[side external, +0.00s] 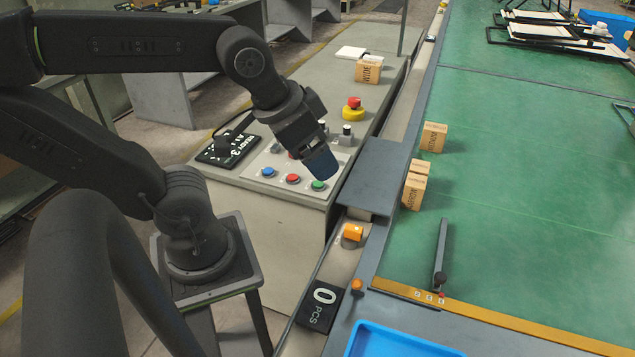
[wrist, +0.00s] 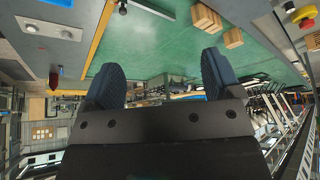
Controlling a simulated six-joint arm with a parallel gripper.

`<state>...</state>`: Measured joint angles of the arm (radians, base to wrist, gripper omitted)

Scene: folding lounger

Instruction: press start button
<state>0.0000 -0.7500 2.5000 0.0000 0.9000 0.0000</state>
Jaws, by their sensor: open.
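A light control panel (side external: 252,170) on the grey cabinet carries a blue button (side external: 268,172), a red button (side external: 293,179) and a green button (side external: 318,185) in a row along its front edge. Their labels are too small to read, so I cannot tell from text which one is start. My gripper (side external: 321,166) hangs tilted downward just above and behind the green button, apparently apart from it, and hides part of the panel. In the wrist view its two dark blue fingers (wrist: 160,80) are spread apart with nothing between them.
A red emergency button on a yellow base (side external: 353,108) and black knobs (side external: 346,132) stand behind my gripper. Wooden blocks (side external: 415,190) lie on the green table (side external: 500,190).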

